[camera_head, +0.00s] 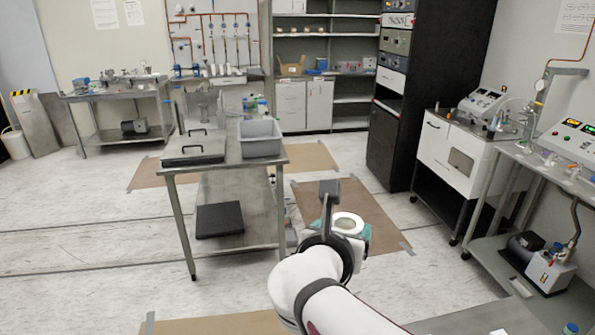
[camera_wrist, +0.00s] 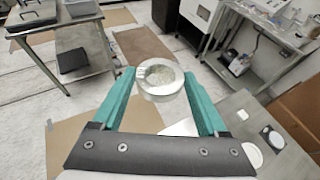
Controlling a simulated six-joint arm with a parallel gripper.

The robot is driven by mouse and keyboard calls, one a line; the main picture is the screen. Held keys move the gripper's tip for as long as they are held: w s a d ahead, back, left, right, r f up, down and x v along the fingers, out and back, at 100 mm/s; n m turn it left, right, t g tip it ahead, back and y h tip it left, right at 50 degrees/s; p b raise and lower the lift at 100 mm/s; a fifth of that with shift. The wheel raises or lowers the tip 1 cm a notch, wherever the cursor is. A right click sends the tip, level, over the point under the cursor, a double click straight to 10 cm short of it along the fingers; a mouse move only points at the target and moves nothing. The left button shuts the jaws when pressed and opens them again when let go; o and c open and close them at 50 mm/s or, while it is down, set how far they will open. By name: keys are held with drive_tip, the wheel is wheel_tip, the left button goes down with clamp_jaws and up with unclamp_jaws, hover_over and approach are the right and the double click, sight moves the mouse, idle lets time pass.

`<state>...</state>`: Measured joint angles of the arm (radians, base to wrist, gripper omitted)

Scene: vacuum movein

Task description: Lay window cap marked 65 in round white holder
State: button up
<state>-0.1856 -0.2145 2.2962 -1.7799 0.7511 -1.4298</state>
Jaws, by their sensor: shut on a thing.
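A round window cap (camera_wrist: 148,72) with a pale metal rim and a clear centre is held between the two teal fingers of my gripper (camera_wrist: 159,77) in the wrist view. The rim bears small marks that I cannot read. In the head view the cap (camera_head: 348,221) shows at the end of my gripper (camera_head: 345,230), in the air above the floor. In the wrist view a white round piece (camera_wrist: 252,155) and a white round piece in a dark surround (camera_wrist: 273,138) lie on a grey table at the lower right. I cannot tell which is the holder.
The grey table (camera_wrist: 237,118) is at the right in the wrist view. A metal cart (camera_head: 176,170) with a grey bin (camera_head: 261,138) stands left of my arm. A bench with instruments and a pump (camera_head: 552,270) is at the right. Floor space lies between them.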

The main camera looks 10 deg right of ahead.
drive_tip(key=s+d+f+m+g+h, duration=0.25)
drive_tip(key=s+d+f, duration=0.2)
drive_tip(key=d, duration=0.25)
drive_tip(key=s+d+f+m+g+h, duration=0.25)
drive_tip(key=d+f+m, duration=0.2)
drive_tip(key=d, duration=0.35)
drive_tip(key=s+d+f+m+g+h, duration=0.2)
drive_tip(key=s+d+f+g, duration=0.25)
drive_tip(key=d, duration=0.25)
drive_tip(key=s+d+f+m+g, duration=0.3)
drive_tip(key=s+d+f, duration=0.1)
drive_tip(key=s, duration=0.6)
drive_tip(key=s+d+f+m+g+y, duration=0.1)
drive_tip(key=s+d+f+m+g, duration=0.3)
drive_tip(key=s, duration=0.6)
wheel_tip(320, 180, down, 3)
drive_tip(key=shift+d+r, duration=0.2)
drive_tip(key=shift+d, duration=0.15)
drive_tip(key=w+f, duration=0.2)
drive_tip(key=w, duration=0.1)
drive_tip(key=w+f, duration=0.2)
drive_tip(key=w, duration=0.2)
drive_tip(key=w+f, duration=0.3)
drive_tip(key=w, duration=0.1)
drive_tip(key=shift+d, duration=0.3)
wheel_tip(320, 180, down, 3)
drive_tip(key=shift+w+f, duration=0.15)
drive_tip(key=shift+f, duration=0.35)
